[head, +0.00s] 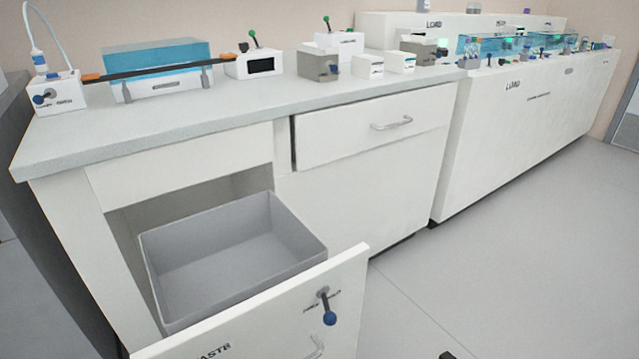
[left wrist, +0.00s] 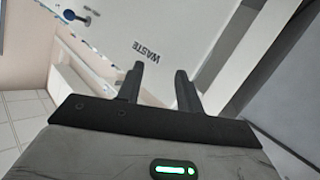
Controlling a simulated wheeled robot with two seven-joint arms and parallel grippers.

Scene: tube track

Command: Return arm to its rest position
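My left gripper (left wrist: 159,69) shows in the left wrist view with its two dark fingers apart and nothing between them. Beyond the fingers is the white front panel marked WASTE, with a blue-knobbed lever (left wrist: 83,18) at upper left. In the head view neither gripper can be made out. The waste drawer front (head: 265,315) stands pulled out at the bottom, with a blue-knobbed lever (head: 327,308) and a handle on it. The grey bin (head: 290,210) behind that front looks empty. My right gripper is in neither view.
The grey counter (head: 240,120) carries a blue-topped tank (head: 160,70) and several small boxes. A second drawer (head: 375,130) sits slightly out on the right. A long white bench (head: 530,130) runs behind. The floor (head: 490,260) at right is mostly clear.

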